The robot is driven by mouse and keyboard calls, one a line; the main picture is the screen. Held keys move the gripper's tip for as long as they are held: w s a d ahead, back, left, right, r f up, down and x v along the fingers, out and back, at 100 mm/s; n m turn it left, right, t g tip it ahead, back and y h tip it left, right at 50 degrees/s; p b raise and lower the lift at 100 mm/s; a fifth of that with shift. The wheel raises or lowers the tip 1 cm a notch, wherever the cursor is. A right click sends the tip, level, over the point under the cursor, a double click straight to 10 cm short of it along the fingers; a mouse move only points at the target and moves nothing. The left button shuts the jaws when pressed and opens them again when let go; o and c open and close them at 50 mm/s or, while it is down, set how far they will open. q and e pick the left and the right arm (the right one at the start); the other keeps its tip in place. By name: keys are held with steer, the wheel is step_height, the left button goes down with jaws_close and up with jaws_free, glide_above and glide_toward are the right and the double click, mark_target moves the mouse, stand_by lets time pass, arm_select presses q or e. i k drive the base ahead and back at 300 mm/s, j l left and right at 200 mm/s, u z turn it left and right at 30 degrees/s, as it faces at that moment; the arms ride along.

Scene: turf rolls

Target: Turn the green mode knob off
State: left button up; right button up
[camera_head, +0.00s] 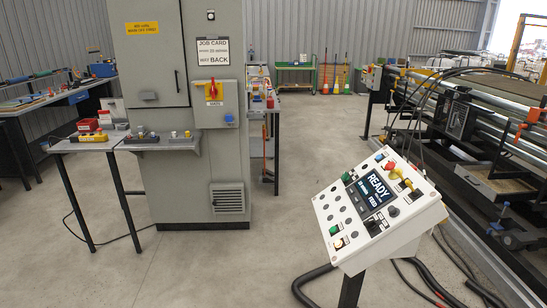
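A white tilted control panel (412,222) stands on a dark post at the lower right. Its screen (374,190) reads READY, with FEED below. One green control (346,177) sits at the panel's upper left, near the screen. Another green control (333,230) sits at its lower left, beside a whitish lit button. I cannot tell which of the two is the mode knob, or its setting. Black knobs (393,211) and a red and yellow control (391,167) are also on the panel. Neither of my grippers is in view.
A grey cabinet (180,190) with a red and yellow switch stands left of centre. A side table (92,144) adjoins it. A long roller machine (490,130) fills the right. Dark hoses lie around the panel's foot. The floor (230,265) between cabinet and panel is clear.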

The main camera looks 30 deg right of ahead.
mark_target(344, 177)
steer(key=i+z, duration=0.2)
steer(key=i, duration=0.25)
steer(key=i+j+z, duration=0.15)
steer(key=i, duration=0.25)
steer(key=i+j+z, duration=0.2)
steer(key=i, duration=0.2)
steer(key=i+j+z, duration=0.2)
steer(key=i, duration=0.2)
steer(key=i+j+z, duration=0.75)
steer(key=i+j, duration=0.05)
steer(key=j, duration=0.05)
